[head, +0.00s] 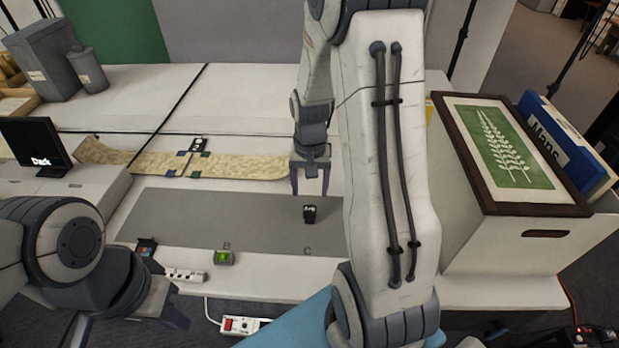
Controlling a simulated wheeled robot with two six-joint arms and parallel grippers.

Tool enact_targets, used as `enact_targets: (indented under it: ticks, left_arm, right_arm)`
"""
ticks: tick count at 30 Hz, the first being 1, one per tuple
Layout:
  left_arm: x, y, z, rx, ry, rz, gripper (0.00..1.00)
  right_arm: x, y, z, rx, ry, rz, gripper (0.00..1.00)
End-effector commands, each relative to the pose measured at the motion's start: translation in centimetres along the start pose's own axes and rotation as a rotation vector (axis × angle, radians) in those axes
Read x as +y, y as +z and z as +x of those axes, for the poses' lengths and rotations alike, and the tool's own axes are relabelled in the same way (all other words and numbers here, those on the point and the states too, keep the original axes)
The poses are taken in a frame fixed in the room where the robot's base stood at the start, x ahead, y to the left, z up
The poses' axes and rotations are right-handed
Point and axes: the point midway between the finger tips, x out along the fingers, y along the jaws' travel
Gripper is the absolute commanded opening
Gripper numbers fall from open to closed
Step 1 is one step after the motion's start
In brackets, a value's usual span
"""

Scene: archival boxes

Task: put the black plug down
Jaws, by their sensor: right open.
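The small black plug (309,216) with a white marking on its top is on the grey mat (210,215), right of the mat's middle. My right gripper (310,190) is above and behind the plug in the picture, fingers pointing down and spread apart with nothing between them. It looks apart from the plug. My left gripper (168,312) is low at the front left, near the table's front edge, partly hidden by its own arm, and how far its fingers are apart is unclear.
A long beige strip (225,165) lies behind the mat. A large box (500,240) with a framed plant picture (510,150) stands right. The mat's left half is clear.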

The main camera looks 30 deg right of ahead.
Motion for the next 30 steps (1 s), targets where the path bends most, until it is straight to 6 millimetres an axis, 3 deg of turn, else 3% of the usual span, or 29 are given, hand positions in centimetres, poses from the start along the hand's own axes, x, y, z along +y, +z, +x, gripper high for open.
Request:
enact_targets:
  ticks: [6, 12, 16, 20, 23, 27, 30]
  left_arm:
    - [0.0, 0.0, -0.2, 0.000, 0.000, 0.000, 0.00]
    - [0.0, 0.0, -0.2, 0.000, 0.000, 0.000, 0.00]
    - [0.0, 0.0, -0.2, 0.000, 0.000, 0.000, 0.00]
    - [0.0, 0.0, -0.2, 0.000, 0.000, 0.000, 0.00]
    - [0.0, 0.0, -0.2, 0.000, 0.000, 0.000, 0.00]
    - [0.0, 0.0, -0.2, 0.000, 0.000, 0.000, 0.00]
    - [0.0, 0.0, -0.2, 0.000, 0.000, 0.000, 0.00]
  right_arm:
    - [0.0, 0.0, -2.7, 0.001, 0.000, 0.000, 0.74]
    - [-0.2, 0.1, -3.2, -0.001, 0.000, -0.006, 0.74]
    - [-2.5, 2.1, -4.3, 0.005, -0.007, -0.110, 0.74]
    - [-7.1, 7.8, -6.7, 0.013, -0.025, -0.367, 0.74]
    - [-9.7, 13.8, -8.6, 0.015, -0.043, -0.615, 0.74]
    - [-10.4, 21.7, -10.3, 0.011, -0.067, -0.934, 0.74]
    - [-9.8, 25.6, -10.9, 0.005, -0.082, -1.109, 0.74]
